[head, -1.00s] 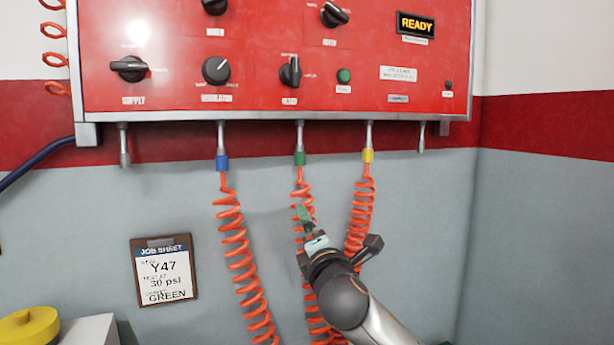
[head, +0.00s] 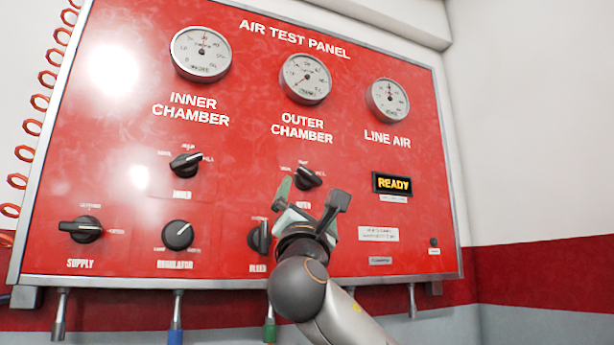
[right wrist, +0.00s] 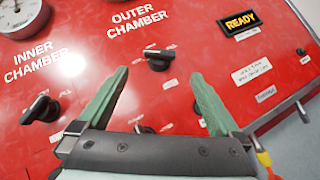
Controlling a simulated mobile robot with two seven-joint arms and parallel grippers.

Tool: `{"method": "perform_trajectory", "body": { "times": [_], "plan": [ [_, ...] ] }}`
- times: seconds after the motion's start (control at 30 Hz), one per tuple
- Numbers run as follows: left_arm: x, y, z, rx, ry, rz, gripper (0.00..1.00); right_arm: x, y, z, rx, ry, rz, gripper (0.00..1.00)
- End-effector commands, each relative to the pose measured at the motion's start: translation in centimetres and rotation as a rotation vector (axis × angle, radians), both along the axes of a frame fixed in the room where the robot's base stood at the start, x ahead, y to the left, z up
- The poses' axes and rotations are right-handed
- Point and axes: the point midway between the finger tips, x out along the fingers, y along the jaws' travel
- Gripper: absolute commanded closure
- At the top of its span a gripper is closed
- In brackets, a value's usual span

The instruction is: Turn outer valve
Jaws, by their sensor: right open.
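The outer valve is a black knob (head: 308,178) under the OUTER CHAMBER label on the red panel. It also shows in the right wrist view as a black knob (right wrist: 159,59), between and beyond my fingertips. My right gripper (head: 312,195) is open and empty, just below and in front of this knob in the head view. Its two green fingers (right wrist: 158,82) are spread wide in the right wrist view, and the knob looks apart from them. My left gripper is not in view.
The inner valve knob (head: 186,165) is to the left. Below are the supply knob (head: 81,229), regulator knob (head: 178,235) and partly hidden bleed knob (head: 259,236). Gauges (head: 305,79) line the top. A READY display (head: 392,184) is at right. Hose fittings (head: 176,318) hang below the panel.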

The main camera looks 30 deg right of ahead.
Motion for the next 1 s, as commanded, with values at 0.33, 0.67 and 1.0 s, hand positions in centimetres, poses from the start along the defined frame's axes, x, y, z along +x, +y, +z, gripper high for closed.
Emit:
{"method": "perform_trajectory", "body": {
  "times": [0.33, 0.67, 1.0],
  "plan": [
    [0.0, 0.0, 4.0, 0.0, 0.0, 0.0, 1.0, 4.6, -2.7, 4.6, 0.001, 0.001, -0.002, 0.0],
    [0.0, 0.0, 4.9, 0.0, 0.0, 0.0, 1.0, 6.2, -3.5, 5.6, 0.0, 0.0, 0.002, 0.0],
    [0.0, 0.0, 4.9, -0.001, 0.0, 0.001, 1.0, 6.2, -3.5, 5.5, 0.001, 0.0, 0.002, 0.11]
  ]
}}
